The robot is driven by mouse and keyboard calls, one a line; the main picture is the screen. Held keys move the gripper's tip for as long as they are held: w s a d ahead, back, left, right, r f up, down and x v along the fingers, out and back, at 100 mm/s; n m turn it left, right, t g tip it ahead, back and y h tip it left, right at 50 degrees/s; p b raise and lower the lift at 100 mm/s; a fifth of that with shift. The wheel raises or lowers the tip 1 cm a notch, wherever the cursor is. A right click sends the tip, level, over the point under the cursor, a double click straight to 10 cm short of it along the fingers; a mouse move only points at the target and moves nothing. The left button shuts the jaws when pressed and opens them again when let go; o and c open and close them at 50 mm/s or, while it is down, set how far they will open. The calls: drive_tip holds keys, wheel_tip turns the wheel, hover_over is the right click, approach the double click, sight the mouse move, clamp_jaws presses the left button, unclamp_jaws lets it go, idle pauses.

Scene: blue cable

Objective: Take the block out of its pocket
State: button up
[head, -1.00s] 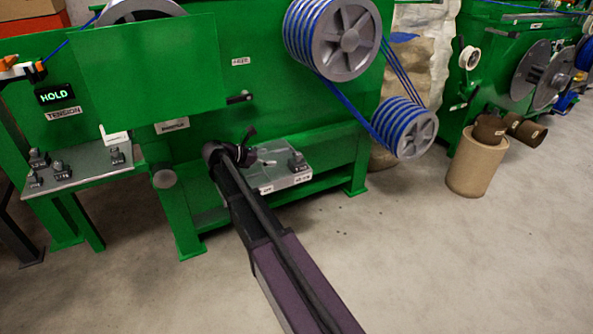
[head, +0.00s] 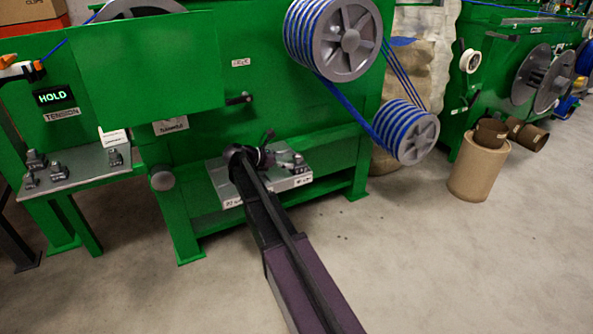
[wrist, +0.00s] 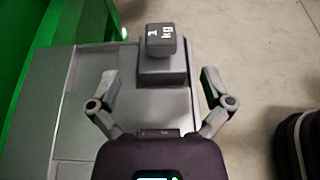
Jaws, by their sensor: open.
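The grey block (wrist: 163,70) has a smaller knob marked "1 kg" on top. In the wrist view it stands upright at the far end of the grey tray (wrist: 88,90). In the head view the block (head: 298,164) is at the right part of the tray (head: 296,183) on the machine's low shelf. My gripper (wrist: 160,74) is open and empty. Its two fingers are spread, one on each side of the block's near part in the picture, with gaps. It also shows in the head view (head: 268,152), just left of the block. How deep the block sits in its pocket cannot be told.
The green machine (head: 190,90) rises behind the tray, with a crank handle (head: 238,99) above it. Several more weights (head: 58,170) stand on a plate at the left. A blue cable drum (head: 405,130) hangs at the right. The floor (head: 420,260) in front is clear.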

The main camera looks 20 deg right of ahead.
sight(302, 162)
drive_tip(key=shift+x, duration=0.85)
drive_tip(key=shift+f+b+x, duration=0.25)
drive_tip(key=shift+b+x, duration=0.9)
drive_tip(key=shift+x, duration=0.85)
drive_tip(key=shift+d+f, duration=0.15)
drive_tip(key=shift+d, duration=0.4)
drive_tip(key=c, duration=1.2)
drive_tip(key=shift+r, duration=0.25)
